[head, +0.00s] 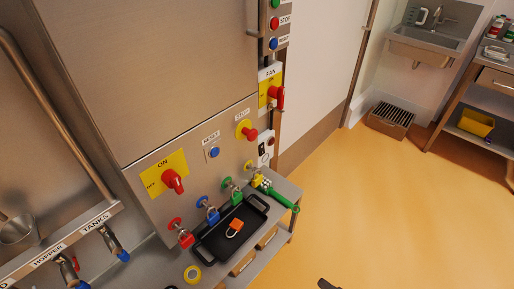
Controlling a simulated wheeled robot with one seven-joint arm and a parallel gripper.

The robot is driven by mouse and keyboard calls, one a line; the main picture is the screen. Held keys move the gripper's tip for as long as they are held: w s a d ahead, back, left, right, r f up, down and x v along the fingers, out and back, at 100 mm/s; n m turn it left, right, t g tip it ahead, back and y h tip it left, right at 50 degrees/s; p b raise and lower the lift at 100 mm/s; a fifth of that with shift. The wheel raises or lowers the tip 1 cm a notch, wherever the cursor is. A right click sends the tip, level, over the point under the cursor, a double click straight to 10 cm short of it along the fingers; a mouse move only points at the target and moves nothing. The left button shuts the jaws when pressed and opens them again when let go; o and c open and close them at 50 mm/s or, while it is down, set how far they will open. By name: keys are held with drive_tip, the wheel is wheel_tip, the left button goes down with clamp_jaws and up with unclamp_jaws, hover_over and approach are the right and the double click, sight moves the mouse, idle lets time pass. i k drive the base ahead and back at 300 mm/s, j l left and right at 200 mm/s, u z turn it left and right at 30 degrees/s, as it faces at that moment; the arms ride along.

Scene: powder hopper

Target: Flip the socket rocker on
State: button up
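A small pale socket panel (265,158) is on the right side of the steel cabinet, below the FAN switch. A dark rocker-like part (262,148) shows on it, with round marks below. It is too small to tell which way the rocker is tipped. A small dark piece (327,284) cuts into the bottom edge of the head view and may be the tip of my gripper. It is well apart from the socket, and its fingers cannot be made out.
A red FAN handle (276,96) sits above the socket. A red rotary switch (172,181) is on the cabinet front. A black tray (213,246) holds an orange padlock, with coloured padlocks behind it. A green-handled tool (281,198) lies beside it.

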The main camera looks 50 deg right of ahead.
sight(261, 147)
drive_tip(key=l+z, duration=0.15)
drive_tip(key=z, duration=0.2)
drive_tip(key=i+l+z, duration=0.1)
drive_tip(key=z, duration=0.25)
drive_tip(key=i+l+z, duration=0.1)
drive_tip(key=z, duration=0.25)
drive_tip(key=l, duration=0.1)
